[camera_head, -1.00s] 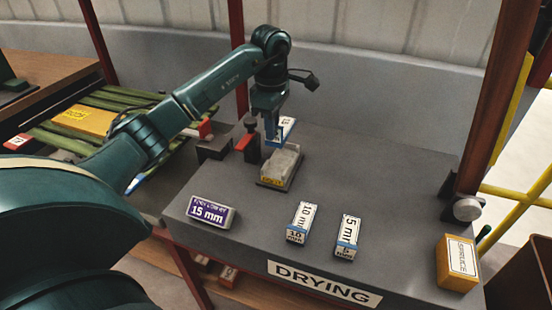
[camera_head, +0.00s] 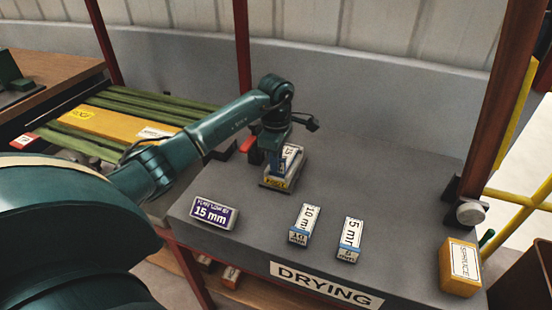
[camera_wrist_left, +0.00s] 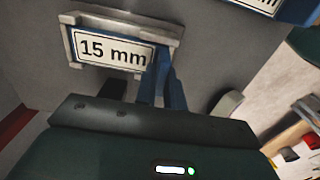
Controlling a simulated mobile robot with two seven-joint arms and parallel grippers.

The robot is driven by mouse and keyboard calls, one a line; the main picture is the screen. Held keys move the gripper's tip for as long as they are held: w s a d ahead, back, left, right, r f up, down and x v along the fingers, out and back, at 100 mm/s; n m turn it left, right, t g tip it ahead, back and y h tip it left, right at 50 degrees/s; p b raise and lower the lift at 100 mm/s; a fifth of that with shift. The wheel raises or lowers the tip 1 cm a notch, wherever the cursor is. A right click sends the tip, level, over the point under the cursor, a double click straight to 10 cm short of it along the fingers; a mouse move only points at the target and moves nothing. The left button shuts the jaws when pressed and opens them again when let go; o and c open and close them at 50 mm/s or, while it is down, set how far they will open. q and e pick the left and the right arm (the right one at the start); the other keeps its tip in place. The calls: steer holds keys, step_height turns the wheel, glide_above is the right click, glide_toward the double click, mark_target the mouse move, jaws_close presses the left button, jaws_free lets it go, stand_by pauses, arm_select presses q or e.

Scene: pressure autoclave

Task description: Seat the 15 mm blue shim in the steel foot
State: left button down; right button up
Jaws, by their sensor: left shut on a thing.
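The 15 mm blue shim (camera_head: 291,152), with its white label, is at the steel foot (camera_head: 270,183) on the grey bench in the head view. My left gripper (camera_head: 281,163) is shut on the shim from above. In the left wrist view the shim's label (camera_wrist_left: 112,52) reads 15 mm and lies between the grey raised edges of the foot (camera_wrist_left: 70,20). The fingers are at the label's right end. I cannot tell whether the shim rests fully on the foot's floor. My right gripper is out of view.
A purple 15 mm sign block (camera_head: 213,213) stands at the bench's front left. The 10 mm shim (camera_head: 305,223) and 5 mm shim (camera_head: 350,239) lie in front of the foot. A spruce box (camera_head: 459,267) is at right. A red-handled part (camera_head: 249,144) is close left of my gripper.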

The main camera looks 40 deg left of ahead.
arm_select(q)
steer(key=c, duration=1.5)
jaws_free()
steer(key=shift+f, duration=0.1)
step_height(320, 180, up, 12)
steer(key=shift+r, duration=0.2)
